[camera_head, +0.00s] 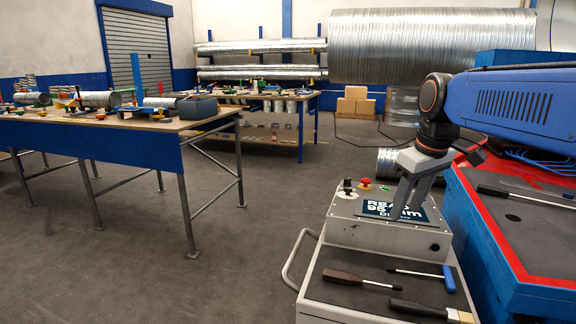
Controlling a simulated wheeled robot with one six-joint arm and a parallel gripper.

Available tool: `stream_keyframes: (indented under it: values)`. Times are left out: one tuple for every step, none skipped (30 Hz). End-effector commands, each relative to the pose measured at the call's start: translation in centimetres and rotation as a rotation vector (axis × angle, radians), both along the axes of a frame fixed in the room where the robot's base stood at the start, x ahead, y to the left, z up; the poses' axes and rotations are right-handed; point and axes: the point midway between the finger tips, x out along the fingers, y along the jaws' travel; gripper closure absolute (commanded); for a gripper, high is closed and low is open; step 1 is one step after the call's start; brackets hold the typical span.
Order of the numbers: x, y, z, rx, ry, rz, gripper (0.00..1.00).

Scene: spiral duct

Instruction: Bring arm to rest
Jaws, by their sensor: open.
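My arm (520,105) comes in from the right edge, blue with black joints, and bends down at a dark wrist. My gripper (404,212) is grey and hangs from that wrist with its fingers pointing down. The two fingers are apart, and nothing shows between them. They are in front of a dark display panel with white lettering, on top of a grey housing. I cannot tell whether the fingertips touch the panel.
A screwdriver (360,279), a blue-handled tool (447,279) and a brush (432,311) lie on a dark top below. A red-edged blue bench (480,215) stands right. A long workbench (90,126) with duct parts stands left. Grey floor (190,285) between is clear.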

Motion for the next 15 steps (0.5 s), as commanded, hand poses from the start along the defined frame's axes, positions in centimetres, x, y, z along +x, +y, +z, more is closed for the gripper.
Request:
stream_keyframes:
  values:
    - [-1.8,-0.1,-0.8,0.003,-0.01,-0.03,0.57]
    - [-2.7,-0.2,-1.3,0.005,-0.018,-0.048,0.57]
    - [-3.8,-0.2,-2.0,0.009,-0.026,-0.073,0.57]
    - [-4.7,-0.3,-2.5,0.011,-0.031,-0.093,0.57]
    - [-5.6,-0.4,-3.1,0.014,-0.038,-0.111,0.57]
    - [-6.7,-0.4,-3.8,0.018,-0.047,-0.136,0.57]
    - [-7.5,-0.5,-4.4,0.02,-0.053,-0.155,0.57]
    - [-8.4,-0.6,-5.0,0.023,-0.06,-0.173,0.57]
    - [-9.5,-0.7,-5.9,0.027,-0.069,-0.197,0.57]
    - [-10.3,-0.7,-6.6,0.03,-0.074,-0.217,0.57]
    - [-11.2,-0.8,-7.3,0.035,-0.082,-0.235,0.57]
    - [-12.3,-0.9,-8.2,0.039,-0.09,-0.259,0.57]
    - [-13.0,-0.9,-8.9,0.043,-0.097,-0.277,0.57]
    - [-13.8,-1.0,-9.6,0.048,-0.104,-0.295,0.57]
    - [-14.8,-1.0,-10.6,0.053,-0.113,-0.317,0.57]
